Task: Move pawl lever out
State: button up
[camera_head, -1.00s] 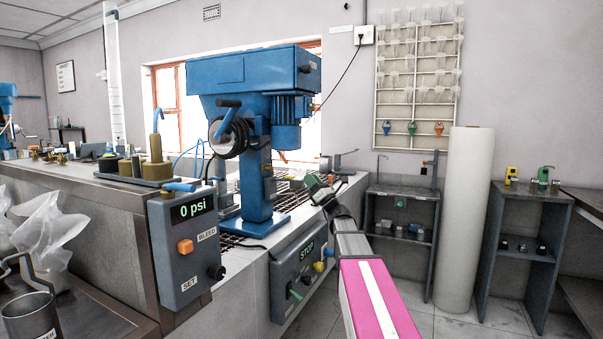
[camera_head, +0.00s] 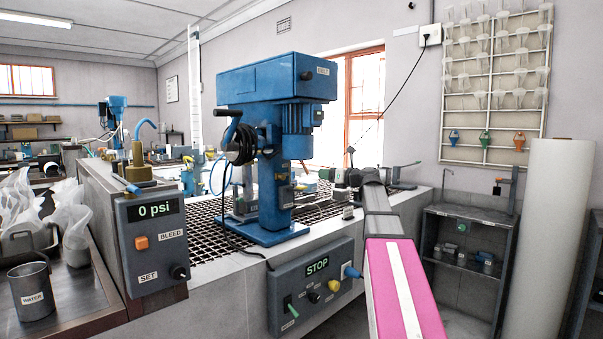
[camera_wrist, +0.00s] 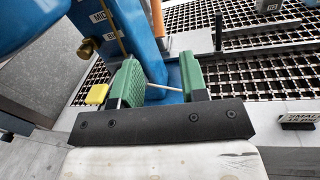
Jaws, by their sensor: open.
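The blue flotation machine (camera_head: 272,150) stands on the grated bench in the head view, with a crank and a black coil on its left side. My gripper (camera_head: 345,180) is to the right of its column, small and partly hidden by my arm. In the wrist view my gripper (camera_wrist: 160,78) is open, its green fingers apart near the foot of the blue column. A thin pale rod (camera_wrist: 165,88) shows between them; I cannot tell whether it touches either. A slim brass lever (camera_wrist: 112,28), which may be the pawl lever, lies beside the "MID" label, beyond the left finger.
A grey control box (camera_head: 312,285) reading "STOP" is on the bench front. A "0 psi" box (camera_head: 155,235) stands at left.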

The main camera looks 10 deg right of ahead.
aim_at(302, 163)
jog(key=x, duration=1.1)
jog(key=shift+s, duration=0.1)
grip_shut()
